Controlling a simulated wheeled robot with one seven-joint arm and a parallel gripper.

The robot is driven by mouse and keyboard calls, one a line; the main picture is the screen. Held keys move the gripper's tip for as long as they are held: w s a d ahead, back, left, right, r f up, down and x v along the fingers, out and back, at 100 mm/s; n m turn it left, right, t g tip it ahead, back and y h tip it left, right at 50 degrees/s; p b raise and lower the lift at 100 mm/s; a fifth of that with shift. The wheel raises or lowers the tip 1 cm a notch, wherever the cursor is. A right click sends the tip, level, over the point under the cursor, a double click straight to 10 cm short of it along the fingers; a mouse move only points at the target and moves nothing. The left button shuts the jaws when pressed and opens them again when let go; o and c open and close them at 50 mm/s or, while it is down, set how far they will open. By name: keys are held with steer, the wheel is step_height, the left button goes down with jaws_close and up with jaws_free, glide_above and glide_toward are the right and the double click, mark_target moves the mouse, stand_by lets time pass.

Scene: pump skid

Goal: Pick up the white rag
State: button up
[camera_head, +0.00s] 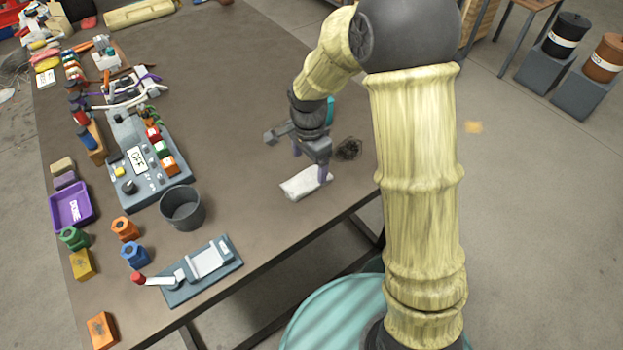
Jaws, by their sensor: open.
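The white rag (300,184) lies flat on the brown table near its right edge. It is a small pale folded piece. My gripper (311,165) is above the rag's right part, pointing down, with its purple-grey fingers close to the cloth. The gripper is open. One finger overlaps the rag in this view, and I cannot tell whether it touches the cloth.
A dark tangled pad (348,149) lies right of my gripper. A grey cup (182,208) and a clamp-like device on a grey plate (203,271) stand to the left and front. A control box (140,160) is farther left.

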mark_target(307, 177)
steer(key=f, duration=0.5)
steer(key=shift+s+a+f, duration=0.15)
steer(key=shift+s+a, duration=0.05)
steer(key=shift+a, duration=0.1)
steer(key=c, duration=1.1)
